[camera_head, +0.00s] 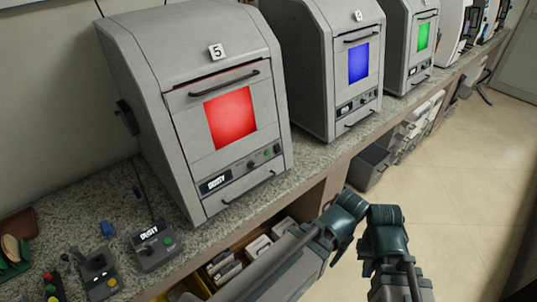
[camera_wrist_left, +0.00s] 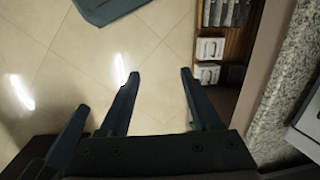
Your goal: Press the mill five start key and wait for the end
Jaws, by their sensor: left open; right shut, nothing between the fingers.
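Mill five (camera_head: 150,60) is a grey machine on the counter with a "5" tag on top. Its front window (camera_head: 230,117) glows red and its door looks closed. Below the window a control strip (camera_head: 240,168) has a "DUSTY" label and several small keys, one green (camera_head: 266,152). The lettering on the keys is too small to read. My left gripper (camera_wrist_left: 158,85) is open and empty above the floor in the left wrist view.
Two similar mills, with a blue window (camera_head: 358,63) and a green window (camera_head: 423,36), stand to the right. A "DUSTY" button box (camera_head: 154,247) and a joystick box (camera_head: 98,272) lie on the speckled counter (camera_head: 95,205). Shelves are below. The tiled floor (camera_head: 470,160) is clear.

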